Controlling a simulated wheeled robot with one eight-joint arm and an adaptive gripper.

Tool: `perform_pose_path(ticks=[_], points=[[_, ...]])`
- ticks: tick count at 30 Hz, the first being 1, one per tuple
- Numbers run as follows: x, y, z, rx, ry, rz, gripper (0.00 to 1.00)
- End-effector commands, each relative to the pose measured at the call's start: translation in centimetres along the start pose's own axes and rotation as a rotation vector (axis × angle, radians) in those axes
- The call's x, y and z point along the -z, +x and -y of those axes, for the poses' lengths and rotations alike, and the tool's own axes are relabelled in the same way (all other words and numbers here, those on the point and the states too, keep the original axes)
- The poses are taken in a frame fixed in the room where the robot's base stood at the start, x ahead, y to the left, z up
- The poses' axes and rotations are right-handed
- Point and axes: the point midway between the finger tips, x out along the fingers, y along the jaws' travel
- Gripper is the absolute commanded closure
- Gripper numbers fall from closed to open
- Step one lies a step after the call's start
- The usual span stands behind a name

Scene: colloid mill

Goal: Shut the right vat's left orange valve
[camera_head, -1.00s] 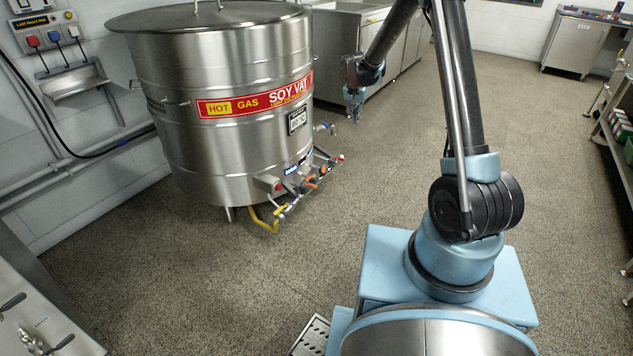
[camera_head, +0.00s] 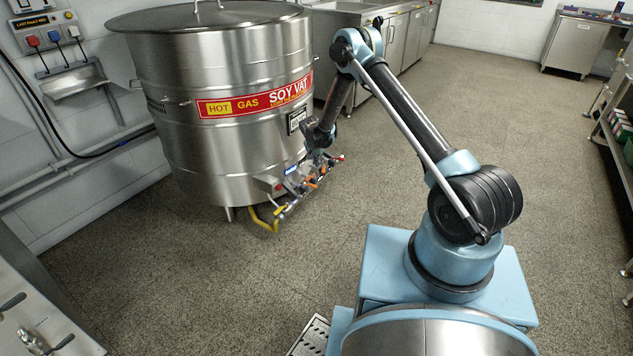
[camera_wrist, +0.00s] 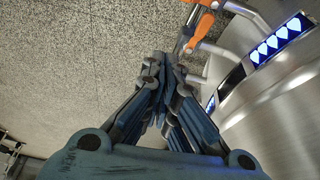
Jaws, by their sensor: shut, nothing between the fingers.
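The steel soy vat (camera_head: 225,130) stands left of centre in the head view. Low on its right front is a pipe rail with orange valve handles (camera_head: 310,183). Orange handles also show at the top of the wrist view; the nearer one (camera_wrist: 201,29) lies just beyond my fingertips, slightly right. I cannot tell for sure which is the left one. My gripper (camera_wrist: 158,62) is shut and empty, with its fingertips together. In the head view my gripper (camera_head: 318,158) is beside the vat's lower right side, close to the valves. No contact with a handle is visible.
A yellow pipe (camera_head: 263,220) sticks out at the vat's foot, and a red handle (camera_head: 340,157) is at the rail's right end. A blue-lit display (camera_wrist: 276,42) is on the vat side in the wrist view. Floor right of the vat is clear.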

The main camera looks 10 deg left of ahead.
Motion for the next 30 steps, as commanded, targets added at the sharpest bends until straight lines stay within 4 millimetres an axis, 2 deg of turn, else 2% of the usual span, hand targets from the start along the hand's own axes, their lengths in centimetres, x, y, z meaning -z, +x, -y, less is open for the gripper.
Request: perform_pose_path(ticks=[4, 11, 30], points=[[-0.8, 1.1, 0.4, 0.001, 0.004, -0.002, 1.00], [-0.8, 2.8, 0.5, 0.001, 0.005, -0.002, 1.00], [-0.8, 11.5, 0.5, 0.001, 0.005, -0.002, 1.00]])
